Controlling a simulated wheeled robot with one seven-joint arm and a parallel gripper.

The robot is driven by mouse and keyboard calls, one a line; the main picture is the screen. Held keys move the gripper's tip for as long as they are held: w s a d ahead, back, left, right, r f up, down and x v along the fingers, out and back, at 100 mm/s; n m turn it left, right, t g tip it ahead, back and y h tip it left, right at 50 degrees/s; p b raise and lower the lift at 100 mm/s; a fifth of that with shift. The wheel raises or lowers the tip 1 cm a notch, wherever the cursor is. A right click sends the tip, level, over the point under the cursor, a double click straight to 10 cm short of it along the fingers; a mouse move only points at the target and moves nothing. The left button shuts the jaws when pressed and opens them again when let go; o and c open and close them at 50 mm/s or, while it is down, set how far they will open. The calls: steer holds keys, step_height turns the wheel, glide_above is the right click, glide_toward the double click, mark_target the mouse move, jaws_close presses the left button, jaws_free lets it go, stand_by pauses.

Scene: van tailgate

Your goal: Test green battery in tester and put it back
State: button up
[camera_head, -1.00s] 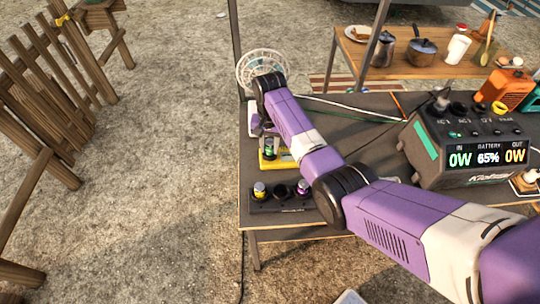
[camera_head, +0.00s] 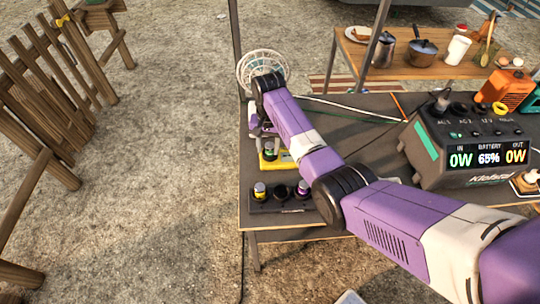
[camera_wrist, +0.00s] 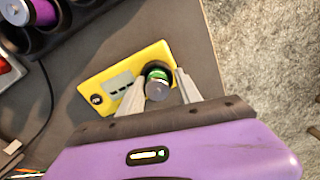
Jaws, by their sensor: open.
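The green battery (camera_wrist: 157,84) stands upright in the round socket of the yellow tester (camera_wrist: 98,86) in the wrist view. In the head view the battery (camera_head: 269,152) shows at the left part of the tester (camera_head: 287,163), partly behind my arm. My gripper (camera_wrist: 156,92) is open, with one pale finger on each side of the battery. I cannot tell whether either finger touches it. The dark battery holder (camera_head: 262,206) has a yellow battery at its left, a purple one at its right and an empty middle socket.
A power station (camera_head: 470,150) reading 65% stands at the right of the dark table (camera_head: 350,110). A white wire wheel (camera_head: 260,68) stands behind my wrist. Thin cables cross the table. A wooden table (camera_head: 440,68) with cookware is behind.

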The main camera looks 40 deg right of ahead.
steer(key=shift+s+d+f, duration=0.4)
steer(key=r, duration=0.8)
steer(key=shift+w+a+r, duration=0.3)
steer(key=shift+w+a, duration=0.05)
steer(key=w+r+n+t+h, duration=0.2)
steer(key=w+r+n+t, duration=0.15)
steer(key=w+t, duration=0.6)
steer(key=s+a+r+n+t, duration=0.1)
steer(key=s+a, duration=0.4)
steer(key=s, duration=1.2)
steer(key=s+a+r+n+t+y, duration=0.1)
steer(key=s+a, duration=0.5)
steer(key=s, duration=1.1)
steer(key=s+a+r+n+t+y, duration=0.1)
steer(key=s+a+r+n+t, duration=0.2)
steer(key=s, duration=1.4)
steer(key=a+r+n, duration=0.1)
steer(key=a, duration=0.2)
steer(key=shift+a+r, duration=0.2)
steer(key=shift+r, duration=0.2)
